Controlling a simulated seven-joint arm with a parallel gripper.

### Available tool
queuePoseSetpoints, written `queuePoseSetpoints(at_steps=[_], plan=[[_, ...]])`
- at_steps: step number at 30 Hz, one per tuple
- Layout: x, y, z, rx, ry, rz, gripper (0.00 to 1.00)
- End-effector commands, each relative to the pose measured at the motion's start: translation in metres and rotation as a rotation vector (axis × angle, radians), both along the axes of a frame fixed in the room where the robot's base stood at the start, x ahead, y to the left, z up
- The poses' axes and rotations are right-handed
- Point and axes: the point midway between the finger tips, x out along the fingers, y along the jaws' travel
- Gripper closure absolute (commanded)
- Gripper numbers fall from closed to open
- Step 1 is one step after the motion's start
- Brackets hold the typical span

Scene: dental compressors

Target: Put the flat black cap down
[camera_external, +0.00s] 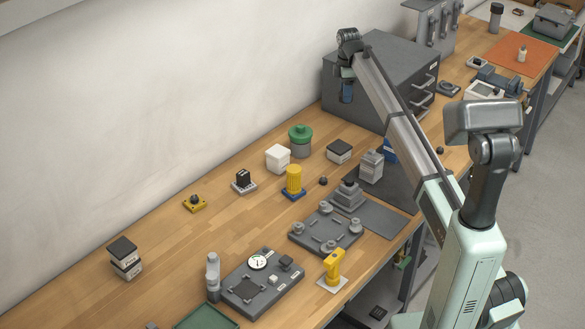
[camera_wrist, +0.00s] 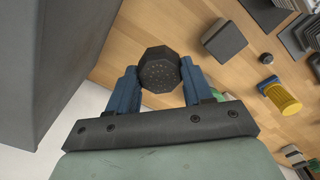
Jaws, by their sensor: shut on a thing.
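The flat black cap (camera_wrist: 158,71) is a dark, many-sided disc with small dots on its face, seen in the wrist view. My gripper (camera_wrist: 160,76) is shut on it, with one blue finger on each side. In the external view my gripper (camera_external: 347,93) points down beside the grey drawer cabinet (camera_external: 370,79), at its left end. The cap cannot be made out there. In the wrist view the wooden bench top (camera_wrist: 180,22) shows behind the cap, with a gap that I cannot measure.
The cabinet wall (camera_wrist: 50,55) stands close on the left in the wrist view. A black-topped box (camera_external: 339,150), green-lidded jar (camera_external: 300,138), white box (camera_external: 278,158) and yellow cylinder (camera_external: 293,180) stand nearby. Bare wood (camera_external: 240,155) lies along the wall.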

Motion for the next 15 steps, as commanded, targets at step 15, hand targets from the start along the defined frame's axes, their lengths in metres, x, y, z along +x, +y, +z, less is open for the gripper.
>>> queuePoseSetpoints(at_steps=[15], plan=[[0.001,-0.006,-0.055,0.000,0.000,-0.001,0.80]])
